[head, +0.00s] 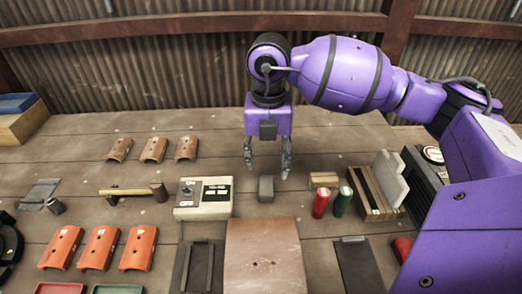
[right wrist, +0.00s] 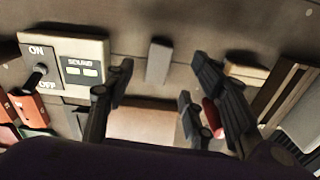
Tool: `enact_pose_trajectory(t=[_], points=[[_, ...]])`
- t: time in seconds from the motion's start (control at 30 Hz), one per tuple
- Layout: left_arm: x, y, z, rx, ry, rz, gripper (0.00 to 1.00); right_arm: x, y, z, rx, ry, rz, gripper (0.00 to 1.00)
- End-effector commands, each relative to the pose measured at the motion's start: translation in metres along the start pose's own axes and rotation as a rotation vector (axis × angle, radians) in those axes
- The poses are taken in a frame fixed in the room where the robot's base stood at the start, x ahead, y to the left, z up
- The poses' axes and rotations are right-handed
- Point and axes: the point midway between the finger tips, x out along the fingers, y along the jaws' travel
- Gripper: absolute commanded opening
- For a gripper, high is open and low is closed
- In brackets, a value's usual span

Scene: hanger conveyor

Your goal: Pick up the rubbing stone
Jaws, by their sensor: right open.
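The rubbing stone looks to be the small grey block (head: 266,189) standing on the wooden bench near its middle. It also shows in the right wrist view (right wrist: 159,61), between my fingers in the picture. My right gripper (head: 267,172) points down with its fingers spread, just above or behind the block. The gripper is open and empty, and no contact with the block shows. In the right wrist view the fingers (right wrist: 162,66) stand at either side. My left gripper is not in view.
A switch box (head: 203,197) stands left of the block. A wooden block (head: 324,180), a red cylinder (head: 321,203) and a green cylinder (head: 342,202) stand to its right. A brown board (head: 264,262) lies in front. Orange curved tiles (head: 100,248) lie at left.

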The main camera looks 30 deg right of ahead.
Motion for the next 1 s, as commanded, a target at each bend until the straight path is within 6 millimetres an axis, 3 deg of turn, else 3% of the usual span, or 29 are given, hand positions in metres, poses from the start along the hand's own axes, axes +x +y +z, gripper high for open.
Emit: enact_pose_trajectory(t=[0.5, 0.8, 1.0], points=[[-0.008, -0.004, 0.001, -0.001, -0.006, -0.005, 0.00, 0.067, 0.000, -0.010, 0.001, 0.004, -0.002, 0.50], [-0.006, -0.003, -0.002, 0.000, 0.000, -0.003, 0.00, 0.074, 0.001, -0.010, 0.000, 0.003, -0.001, 0.50], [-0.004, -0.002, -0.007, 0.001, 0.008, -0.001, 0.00, 0.074, 0.001, -0.010, 0.000, 0.003, -0.002, 0.26]])
